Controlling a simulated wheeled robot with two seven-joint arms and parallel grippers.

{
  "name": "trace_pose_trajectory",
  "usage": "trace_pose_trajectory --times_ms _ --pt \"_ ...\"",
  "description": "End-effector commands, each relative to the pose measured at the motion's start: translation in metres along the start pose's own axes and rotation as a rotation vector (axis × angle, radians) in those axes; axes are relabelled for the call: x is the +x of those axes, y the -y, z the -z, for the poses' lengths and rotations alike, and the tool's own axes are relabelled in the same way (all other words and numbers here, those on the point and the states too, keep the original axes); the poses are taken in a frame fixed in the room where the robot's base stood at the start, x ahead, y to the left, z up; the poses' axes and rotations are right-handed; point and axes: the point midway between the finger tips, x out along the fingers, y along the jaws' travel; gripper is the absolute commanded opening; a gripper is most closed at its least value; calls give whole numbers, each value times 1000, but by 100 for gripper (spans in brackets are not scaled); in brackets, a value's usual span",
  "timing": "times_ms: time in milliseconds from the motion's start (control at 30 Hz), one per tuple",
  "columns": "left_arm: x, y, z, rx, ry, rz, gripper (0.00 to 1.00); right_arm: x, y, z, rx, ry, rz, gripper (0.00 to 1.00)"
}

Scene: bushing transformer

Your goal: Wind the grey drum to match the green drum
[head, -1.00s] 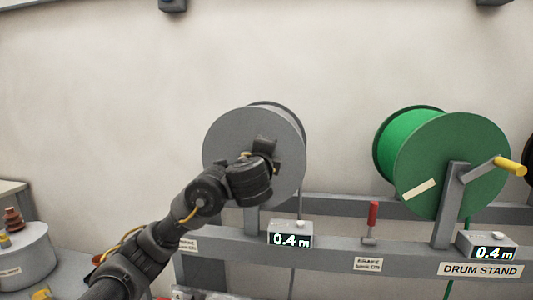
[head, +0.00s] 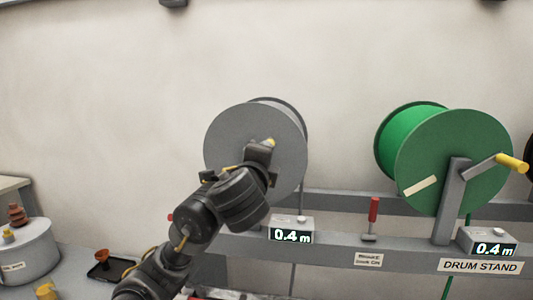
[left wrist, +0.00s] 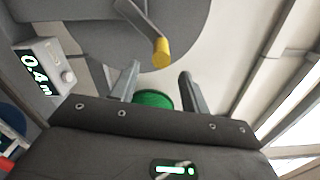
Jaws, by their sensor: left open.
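The grey drum (head: 240,135) stands on the drum stand; its readout (head: 291,235) shows 0.4 m. My left gripper (head: 262,153) is in front of the drum's face and hides part of it and most of its crank. The crank's yellow handle (left wrist: 161,52) shows in the left wrist view, just beyond and between my spread, empty fingertips (left wrist: 160,76). I cannot tell whether a finger touches it. The green drum (head: 450,160) is to the right, with its yellow crank handle (head: 512,163) pointing right; its readout (head: 493,248) also shows 0.4 m. My right gripper is not in view.
A red brake lever (head: 373,210) stands upright on the stand between the drums. A black tray (head: 110,268) and a grey transformer tank (head: 25,252) are at the lower left. The wall above the drums is clear.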

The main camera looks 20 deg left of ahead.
Motion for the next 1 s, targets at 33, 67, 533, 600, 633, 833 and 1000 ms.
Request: trace_pose_trajectory --times_ms 33,67,533,600,633,833,1000 --pt "-8 0 1 0 -2 2 46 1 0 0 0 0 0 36" --pt "-12 0 1 -1 -2 2 46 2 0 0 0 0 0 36" --pt "-26 0 0 2 0 -1 46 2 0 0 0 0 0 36" --pt "-26 -3 1 -1 -2 -5 46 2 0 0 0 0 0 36" --pt "-25 -6 2 -6 -5 -11 46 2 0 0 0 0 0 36" --pt "-22 -80 26 -135 -74 -158 46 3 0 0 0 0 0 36" --pt "-42 -204 55 -387 -122 -425 46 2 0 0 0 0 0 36"
